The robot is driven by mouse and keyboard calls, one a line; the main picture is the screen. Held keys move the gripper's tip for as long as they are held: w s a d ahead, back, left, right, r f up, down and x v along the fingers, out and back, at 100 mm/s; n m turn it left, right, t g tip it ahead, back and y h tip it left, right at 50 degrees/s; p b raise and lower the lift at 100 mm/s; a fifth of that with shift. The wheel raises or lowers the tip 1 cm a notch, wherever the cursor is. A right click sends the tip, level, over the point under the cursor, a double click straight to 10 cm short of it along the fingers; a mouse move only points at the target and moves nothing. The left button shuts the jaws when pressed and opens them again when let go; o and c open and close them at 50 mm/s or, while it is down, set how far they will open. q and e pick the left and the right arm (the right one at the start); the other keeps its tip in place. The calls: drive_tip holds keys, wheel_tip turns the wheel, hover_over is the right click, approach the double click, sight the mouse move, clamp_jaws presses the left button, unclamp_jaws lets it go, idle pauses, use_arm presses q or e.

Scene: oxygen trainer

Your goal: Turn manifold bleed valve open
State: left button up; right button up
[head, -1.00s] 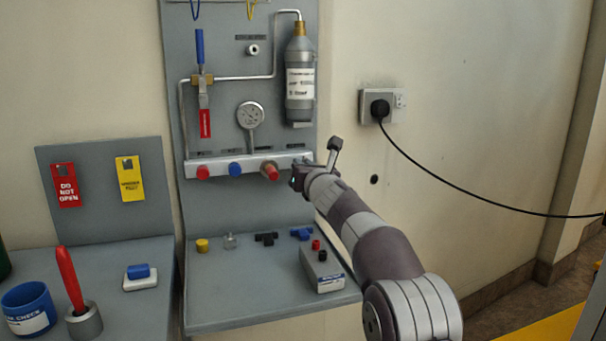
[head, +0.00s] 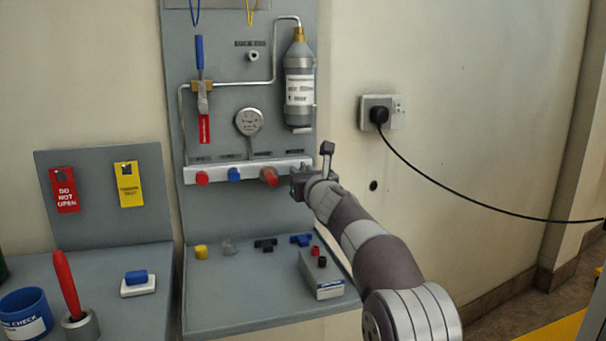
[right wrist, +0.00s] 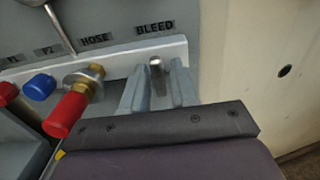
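The manifold (head: 215,174) is a pale horizontal bar low on the grey panel, with red and blue caps and a brass hose fitting. In the right wrist view, the bleed valve (right wrist: 157,66) is a small silver stub under the BLEED label (right wrist: 155,27), at the manifold's right end. My right gripper (right wrist: 158,80) is open, its two grey fingers on either side of the stub with gaps showing; I cannot tell how deep the stub sits between them. In the head view, my right gripper (head: 298,182) is at the manifold's right end and hides the valve. My left gripper is out of view.
The red-capped hose fitting (right wrist: 76,107) is close left of my fingers, beside a blue cap (right wrist: 39,87). A gauge (head: 249,122) and a grey cylinder (head: 299,88) are above. A small grey box (head: 322,277) sits on the shelf below.

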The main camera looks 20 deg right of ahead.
drive_tip(key=shift+s, duration=0.1)
drive_tip(key=s+b, duration=0.2)
drive_tip(key=s, duration=0.4)
drive_tip(key=s+b, duration=0.2)
drive_tip(key=s, duration=0.4)
drive_tip(key=shift+s+d, duration=0.2)
drive_tip(key=shift+s, duration=0.05)
